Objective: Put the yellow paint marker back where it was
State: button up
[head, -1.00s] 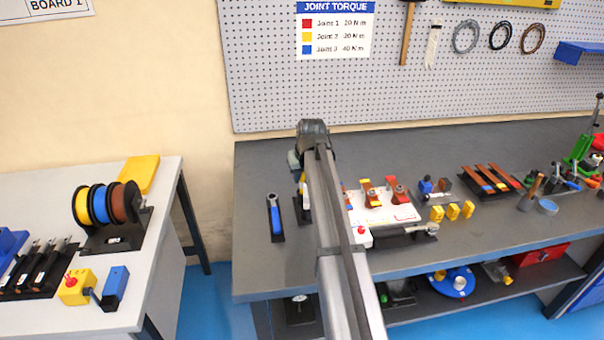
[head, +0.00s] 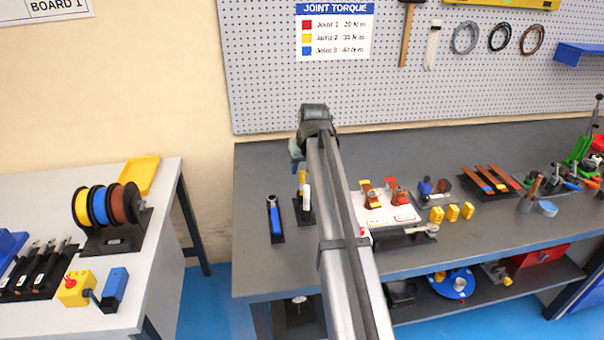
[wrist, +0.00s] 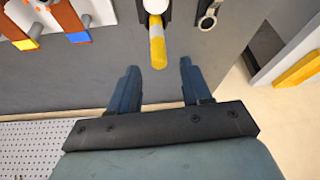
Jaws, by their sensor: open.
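The yellow paint marker (head: 302,182) stands upright in a small black holder (head: 306,214) on the dark bench. Its yellow end points up above a pale body. In the wrist view the marker (wrist: 157,43) shows its yellow and white length, with its base at the black holder at the top edge. My gripper (head: 296,154) is just above and behind the marker in the head view, partly hidden by my arm. In the wrist view its two fingers (wrist: 160,82) are apart with nothing between them, and the marker is clear of both.
A blue-handled tool (head: 275,218) on a black stand is left of the marker. A white board (head: 388,210) with copper and coloured parts is to the right. The pegboard (head: 420,80) rises behind. Bench surface (head: 262,165) near the back left is clear.

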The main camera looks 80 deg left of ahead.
jog(key=v, duration=0.7)
jog(key=shift+r, duration=0.35)
jog(key=shift+d, duration=0.1)
